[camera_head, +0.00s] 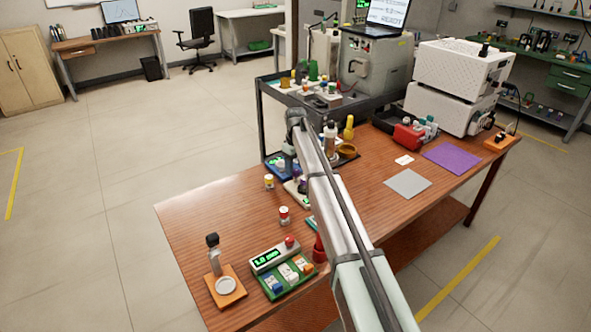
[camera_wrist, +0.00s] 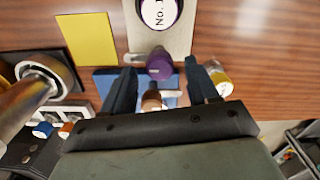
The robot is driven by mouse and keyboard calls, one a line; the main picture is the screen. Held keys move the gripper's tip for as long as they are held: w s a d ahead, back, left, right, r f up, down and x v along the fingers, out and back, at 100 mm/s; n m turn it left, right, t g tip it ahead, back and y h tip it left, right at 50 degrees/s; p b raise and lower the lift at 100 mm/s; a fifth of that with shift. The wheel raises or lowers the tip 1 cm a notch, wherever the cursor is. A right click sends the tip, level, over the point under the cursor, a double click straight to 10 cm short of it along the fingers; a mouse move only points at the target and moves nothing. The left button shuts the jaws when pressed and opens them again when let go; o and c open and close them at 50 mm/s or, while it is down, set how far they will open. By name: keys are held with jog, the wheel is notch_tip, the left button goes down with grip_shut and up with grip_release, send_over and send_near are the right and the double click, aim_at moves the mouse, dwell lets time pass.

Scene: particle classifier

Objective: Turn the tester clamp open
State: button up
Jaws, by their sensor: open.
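In the wrist view my gripper (camera_wrist: 159,66) is open, with its two dark fingers spread apart. A round purple knob (camera_wrist: 159,63) shows between the fingertips, at the end of a pale base plate (camera_wrist: 178,38). I cannot tell if either finger touches it. Nearer the palm a copper-coloured post (camera_wrist: 151,100) and a short white bar stand over a blue block (camera_wrist: 104,82). I cannot tell for sure which of these parts is the clamp. In the head view my arm hides the gripper and most of this spot; part of the blue block (camera_head: 278,164) shows beside the arm.
A purple-rimmed round part labelled "No. 1" (camera_wrist: 158,12) sits on the pale plate. A yellow-capped jar (camera_wrist: 221,82) stands right of the right finger. The table's front-left area (camera_head: 195,215) is clear.

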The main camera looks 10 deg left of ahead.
aim_at(296, 170)
notch_tip(296, 170, up, 12)
dwell(0.5)
jog(key=shift+r, duration=0.1)
